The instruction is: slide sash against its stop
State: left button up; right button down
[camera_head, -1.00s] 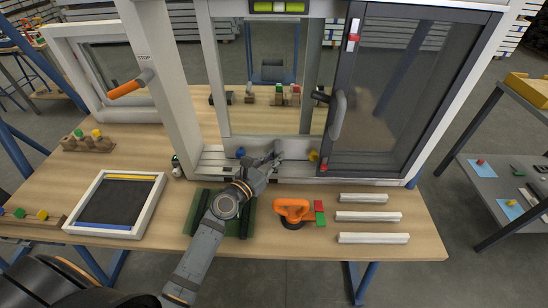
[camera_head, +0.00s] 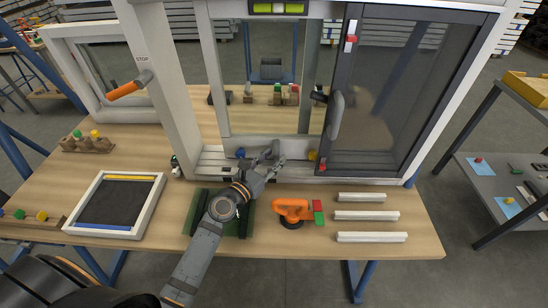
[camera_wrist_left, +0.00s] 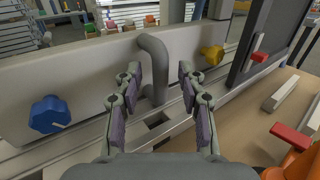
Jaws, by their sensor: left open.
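The pale sash (camera_head: 243,150) stands in the white window frame, left of the dark-framed sash (camera_head: 336,150). In the left wrist view, a grey bent handle (camera_wrist_left: 155,60) rises at the pale sash's bottom rail (camera_wrist_left: 90,72). My left gripper (camera_head: 275,160) is open at this rail. In the wrist view its fingers (camera_wrist_left: 160,82) stand on both sides of the handle, with a gap showing; contact is not clear. My right gripper is not in view.
A blue knob (camera_wrist_left: 49,114) and a yellow knob (camera_wrist_left: 212,54) flank the handle along the rail. On the bench are an orange suction lifter (camera_head: 292,211), several white bars (camera_head: 366,216) and a framed dark panel (camera_head: 158,204). Green pads lie under my left arm.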

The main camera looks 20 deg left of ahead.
pick_arm(q)
jog(key=v, duration=0.6)
jog(key=shift+s, duration=0.35)
